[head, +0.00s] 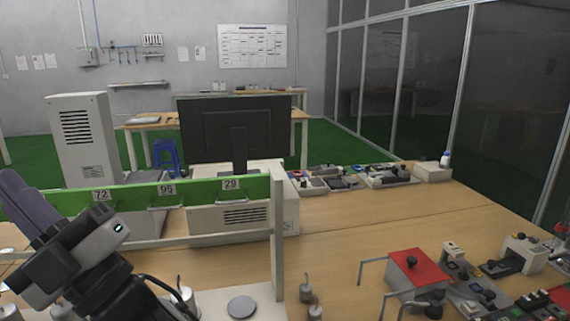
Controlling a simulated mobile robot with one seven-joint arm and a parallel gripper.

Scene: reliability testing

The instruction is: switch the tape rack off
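No switch that I can clearly tell as the tape rack's shows. A green rail (255,189) with number tags 72, 95 and 29 and small hooks runs across the left bench on a white frame; I cannot tell if this is the tape rack. My dark grey arm is at the lower left, in front of the rail's left part, with a small green light on it. Its end (62,262) shows, but I cannot make out fingertips or anything held. The arm hides part of the rail and bench.
A red-topped box (420,267) with metal handles and several small devices stand at the lower right. A monitor (236,126) and a white vented cabinet (85,138) stand behind the rail. More devices line the back edge. The wooden bench's (385,228) middle right is clear.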

